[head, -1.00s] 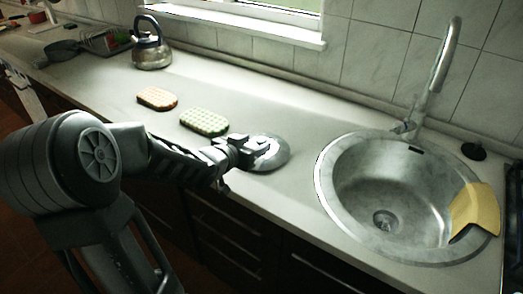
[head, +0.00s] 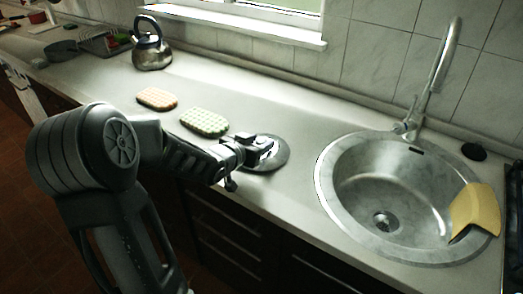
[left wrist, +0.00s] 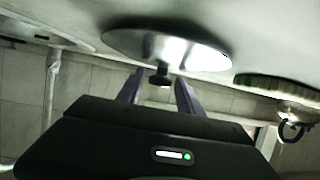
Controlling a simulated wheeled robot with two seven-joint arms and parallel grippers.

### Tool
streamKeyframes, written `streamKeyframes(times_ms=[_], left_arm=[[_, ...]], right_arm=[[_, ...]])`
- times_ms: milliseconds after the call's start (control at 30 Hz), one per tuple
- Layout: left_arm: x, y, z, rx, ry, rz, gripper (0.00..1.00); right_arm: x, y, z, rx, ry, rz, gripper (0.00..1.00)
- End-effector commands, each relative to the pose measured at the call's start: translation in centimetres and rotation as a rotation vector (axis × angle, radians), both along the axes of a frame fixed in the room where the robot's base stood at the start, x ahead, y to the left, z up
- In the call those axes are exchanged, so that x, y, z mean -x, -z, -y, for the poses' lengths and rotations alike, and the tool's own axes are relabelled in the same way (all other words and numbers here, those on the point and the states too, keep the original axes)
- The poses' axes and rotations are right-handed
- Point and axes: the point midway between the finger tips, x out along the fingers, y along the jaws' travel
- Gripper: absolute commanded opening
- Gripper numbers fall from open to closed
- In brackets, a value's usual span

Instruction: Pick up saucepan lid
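The saucepan lid (head: 273,162) is a round, shiny metal disc lying on the counter, left of the sink. It also shows in the left wrist view (left wrist: 205,52), with its short dark knob (left wrist: 160,76) toward the gripper. My left gripper (head: 262,150) is over the lid in the head view and hides part of it. In the left wrist view its two fingers (left wrist: 160,88) are apart, one on each side of the knob, with visible gaps. My right gripper is in neither view.
A green sponge (head: 204,122) lies just beyond my left forearm, and an orange-edged sponge (head: 157,99) lies farther left. A kettle (head: 152,55) stands at the back. The round sink (head: 335,205) is to the right, with a yellow cloth (head: 474,209) on its rim.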

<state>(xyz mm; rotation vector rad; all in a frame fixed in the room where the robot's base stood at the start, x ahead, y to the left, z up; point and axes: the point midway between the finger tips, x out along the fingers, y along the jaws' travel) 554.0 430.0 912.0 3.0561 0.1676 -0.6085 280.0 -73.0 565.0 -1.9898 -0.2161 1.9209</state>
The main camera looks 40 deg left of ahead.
Motion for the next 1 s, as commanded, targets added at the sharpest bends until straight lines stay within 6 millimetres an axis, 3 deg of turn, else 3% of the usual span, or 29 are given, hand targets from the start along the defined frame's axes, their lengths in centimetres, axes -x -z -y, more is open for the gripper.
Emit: streamKeyframes(times_ms=[500, 1000], left_arm=[[0.01, -0.01, -0.01, 0.0, 0.0, 0.0, 0.0], [-0.03, -0.1, -0.01, 0.0, 0.0, 0.002, 0.0]], right_arm=[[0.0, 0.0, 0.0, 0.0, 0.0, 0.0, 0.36], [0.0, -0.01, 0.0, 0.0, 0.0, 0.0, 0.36]])
